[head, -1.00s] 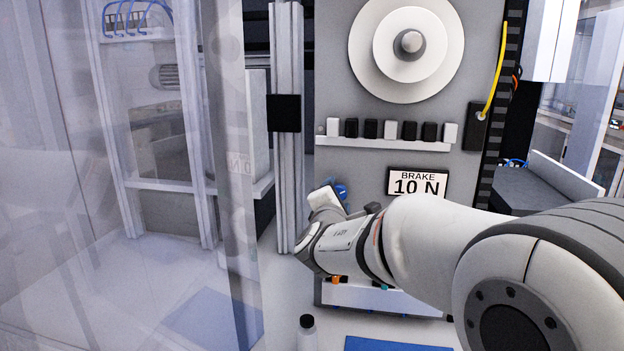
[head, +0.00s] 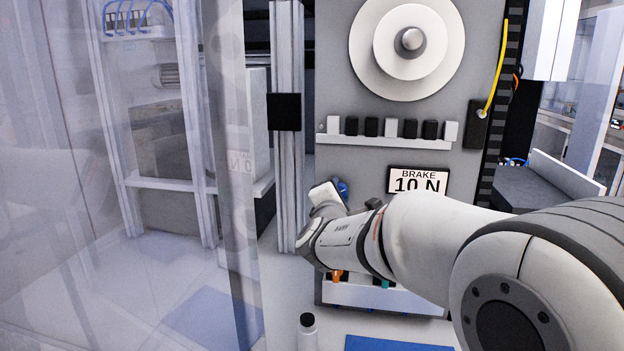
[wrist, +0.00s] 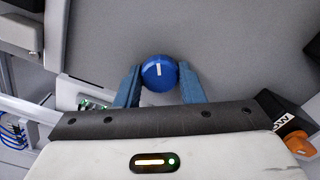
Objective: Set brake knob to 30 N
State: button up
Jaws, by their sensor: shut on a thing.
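The brake knob (wrist: 159,74) is a round blue knob with a white pointer line, on the grey panel. In the wrist view the line stands close to upright. My gripper (wrist: 159,84) has one blue finger on each side of the knob and is shut on it. In the head view only a sliver of the blue knob (head: 342,188) shows behind my wrist. The brake display (head: 418,181) reads "BRAKE 10 N" on the panel, right of the knob.
A white reel (head: 408,45) sits high on the panel, above a ledge (head: 385,141) with several black and white blocks. A clear door panel (head: 235,200) stands at left. A bottle (head: 307,333) with a dark cap and a blue mat (head: 395,345) are below.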

jog(key=shift+f+b, duration=0.1)
jog(key=shift+b, duration=0.2)
jog(key=shift+f+m+b, duration=0.1)
jog(key=shift+m+b, duration=0.5)
jog(key=shift+b, duration=0.5)
jog(key=m+b, duration=0.2)
jog(key=b, duration=0.2)
jog(key=m+b, duration=0.6)
jog(key=b, duration=0.4)
jog(key=shift+m, duration=0.4)
jog(key=shift+r, duration=0.2)
